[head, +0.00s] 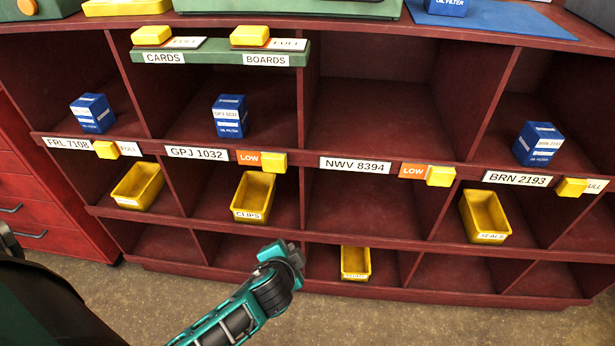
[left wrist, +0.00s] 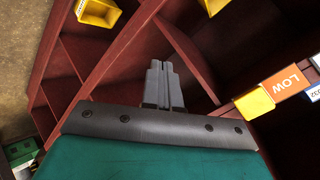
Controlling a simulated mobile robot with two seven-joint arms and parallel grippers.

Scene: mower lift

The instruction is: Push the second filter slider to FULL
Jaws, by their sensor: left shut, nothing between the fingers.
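The second slider in the filter row is a yellow knob (head: 272,162) on the shelf edge, right of the GPJ 1032 label (head: 196,153). An orange LOW panel (head: 249,158) shows on its left. A blue oil filter box (head: 229,117) stands in the bay above. In the left wrist view, a yellow knob (left wrist: 254,103) beside an orange LOW panel (left wrist: 285,82) lies right of the fingers. My left gripper (head: 293,253) is shut and empty, below the knob in the head view and apart from it. My right gripper is not in view.
The NWV 8394 slider (head: 440,176) also shows LOW, and its bay is empty. Yellow bins, including CLIPS (head: 254,193), stand in the lower bays.

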